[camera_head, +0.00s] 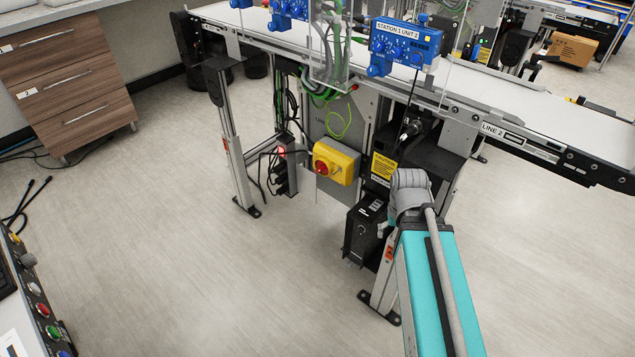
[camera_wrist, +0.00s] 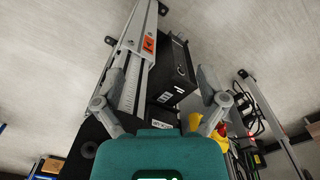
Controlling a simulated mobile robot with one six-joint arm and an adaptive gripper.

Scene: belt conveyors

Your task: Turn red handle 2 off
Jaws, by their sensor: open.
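A yellow switch box (camera_head: 343,162) with a red rotary handle (camera_head: 322,167) on its front is mounted under the LINE 2 conveyor, in the middle of the head view. No number is readable on it, and the handle's exact setting is too small to tell. In the wrist view a yellow part of the box (camera_wrist: 221,129) shows at the lower right, partly behind a finger. My gripper (camera_wrist: 160,84) is open and empty, its fingers spread wide apart. It is not clearly visible in the head view, where my arm reaches up at the right of the box.
Conveyor legs (camera_head: 232,150) and hanging cables flank the box. The floor (camera_head: 200,260) in front and left is clear. A drawer unit (camera_head: 65,75) stands at left.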

